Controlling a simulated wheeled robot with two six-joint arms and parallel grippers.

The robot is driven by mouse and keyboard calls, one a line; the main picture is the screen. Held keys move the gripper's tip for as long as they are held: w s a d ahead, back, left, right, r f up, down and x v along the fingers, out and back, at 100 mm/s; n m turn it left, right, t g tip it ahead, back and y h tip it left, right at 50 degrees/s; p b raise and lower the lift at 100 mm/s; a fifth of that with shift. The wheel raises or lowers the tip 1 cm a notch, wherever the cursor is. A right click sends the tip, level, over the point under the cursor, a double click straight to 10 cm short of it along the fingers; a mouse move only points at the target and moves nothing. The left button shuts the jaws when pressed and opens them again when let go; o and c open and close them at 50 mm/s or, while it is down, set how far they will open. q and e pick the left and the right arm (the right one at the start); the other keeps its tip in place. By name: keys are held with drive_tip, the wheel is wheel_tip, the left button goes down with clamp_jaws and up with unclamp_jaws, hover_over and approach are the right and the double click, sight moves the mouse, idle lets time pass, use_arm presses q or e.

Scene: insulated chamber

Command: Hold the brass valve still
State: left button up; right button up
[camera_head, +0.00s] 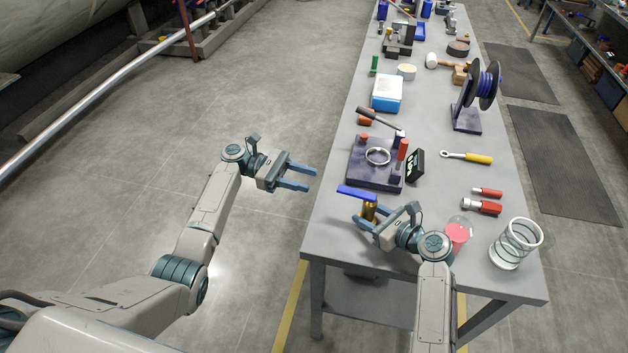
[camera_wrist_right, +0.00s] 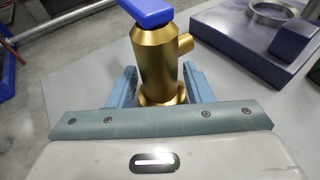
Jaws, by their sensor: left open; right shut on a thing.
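The brass valve (camera_head: 369,209) stands upright near the left front edge of the grey workbench, with a blue lever handle (camera_head: 357,193) on top. My right gripper (camera_head: 371,219) is shut on the valve's lower body. The right wrist view shows the brass valve (camera_wrist_right: 157,62) between two blue fingers, with a side port pointing right and the blue handle (camera_wrist_right: 146,10) above. My left gripper (camera_head: 300,177) is open and empty, in the air over the floor to the left of the bench.
A dark fixture (camera_head: 366,174) with a metal ring and a lever stands just behind the valve.

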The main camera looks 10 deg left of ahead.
drive_tip(key=shift+f, duration=0.1)
drive_tip(key=o, duration=0.9)
drive_tip(key=shift+o, duration=1.4)
drive_tip(key=shift+w, duration=0.1)
drive_tip(key=shift+b+v, duration=0.7)
drive_tip(key=shift+v, duration=3.8)
